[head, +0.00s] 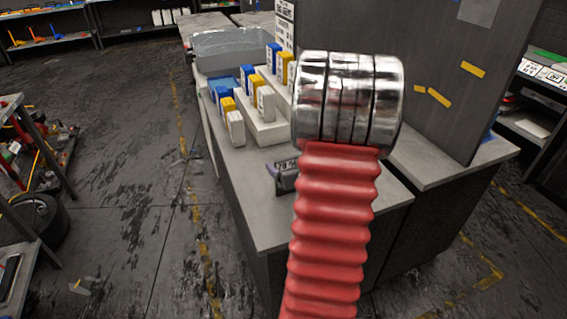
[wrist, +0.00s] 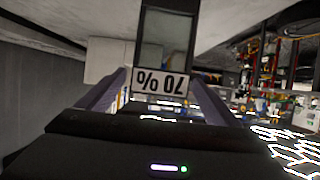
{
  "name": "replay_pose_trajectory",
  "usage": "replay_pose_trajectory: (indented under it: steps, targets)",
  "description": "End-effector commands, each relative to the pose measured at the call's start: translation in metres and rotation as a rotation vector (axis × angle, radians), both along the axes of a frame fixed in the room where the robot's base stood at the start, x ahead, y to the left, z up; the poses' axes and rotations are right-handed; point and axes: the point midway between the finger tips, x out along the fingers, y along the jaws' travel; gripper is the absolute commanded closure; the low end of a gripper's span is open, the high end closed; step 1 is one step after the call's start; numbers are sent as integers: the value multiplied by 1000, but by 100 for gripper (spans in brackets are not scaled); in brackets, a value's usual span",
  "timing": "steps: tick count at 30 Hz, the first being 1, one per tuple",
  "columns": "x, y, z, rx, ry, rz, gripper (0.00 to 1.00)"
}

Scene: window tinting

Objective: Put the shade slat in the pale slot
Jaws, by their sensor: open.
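The shade slat (wrist: 166,38) is a dark, glassy strip with a white label reading "70 %" upside down in the wrist view. Its labelled end lies between the two purple-grey fingers of my gripper (wrist: 160,95), which are open, with a finger on each side. In the head view the label and my gripper (head: 284,177) show low over the counter, partly hidden behind my arm. White blocks stand in the stepped rows, at the front (head: 236,128) and in the middle (head: 266,103). I cannot tell which is the pale slot; no slot opening is clear.
Blue (head: 247,77) and yellow (head: 228,104) blocks stand beside the white ones on pale steps (head: 265,130). A clear-topped bin (head: 235,62) stands behind. A dark upright panel (head: 425,50) rises at right. The counter's front (head: 270,225) is bare.

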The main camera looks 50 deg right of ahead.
Motion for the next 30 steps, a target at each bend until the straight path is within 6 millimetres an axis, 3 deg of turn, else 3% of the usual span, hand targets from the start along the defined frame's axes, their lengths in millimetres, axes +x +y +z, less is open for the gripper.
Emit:
replay_pose_trajectory:
  steps: [15, 30]
  targets:
    - [-51, 29, 25, -2, -1, -2, 15]
    - [-58, 34, 28, 0, 0, 0, 15]
